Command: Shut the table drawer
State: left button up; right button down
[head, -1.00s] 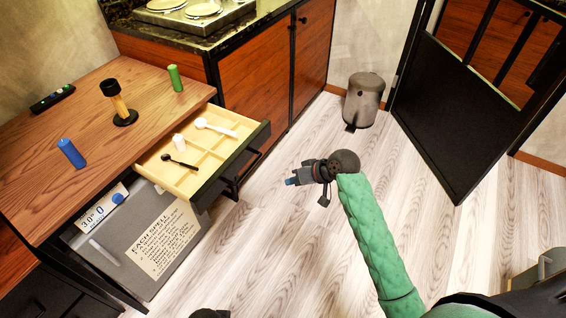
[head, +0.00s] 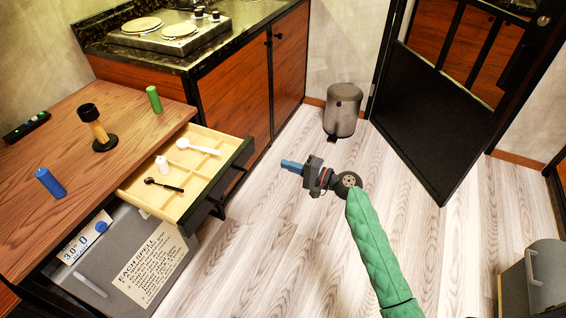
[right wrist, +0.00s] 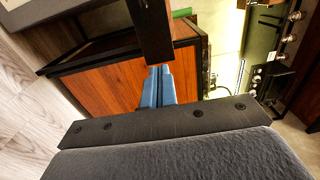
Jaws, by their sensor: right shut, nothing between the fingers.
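The table drawer (head: 210,208) is pulled out from the right side of the wooden table (head: 60,206). Its pale divided tray holds a white spoon (head: 198,147), a black spoon (head: 163,185) and a small white cylinder (head: 162,163). My right gripper (head: 285,165) is shut and empty, over the floor to the right of the drawer front and apart from it in the head view. Its blue fingertips (right wrist: 157,75) also show in the right wrist view, with a dark bar just beyond them. My left gripper is not in view.
On the table stand a blue cylinder (head: 49,182), a green cylinder (head: 154,99) and a black-and-wood object (head: 98,126). A grey cabinet (head: 107,262) sits under the table. A bin (head: 343,110) stands by the wall. The floor between is clear.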

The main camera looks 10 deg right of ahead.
pick_arm(q)
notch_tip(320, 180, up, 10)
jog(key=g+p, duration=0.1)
jog(key=p, duration=0.1)
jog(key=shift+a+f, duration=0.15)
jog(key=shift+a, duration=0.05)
pick_arm(e)
send_near(218, 143)
jog(key=v, duration=0.3)
jog(key=r+v, duration=0.1)
jog(key=v, duration=0.1)
jog(key=shift+s, duration=0.15)
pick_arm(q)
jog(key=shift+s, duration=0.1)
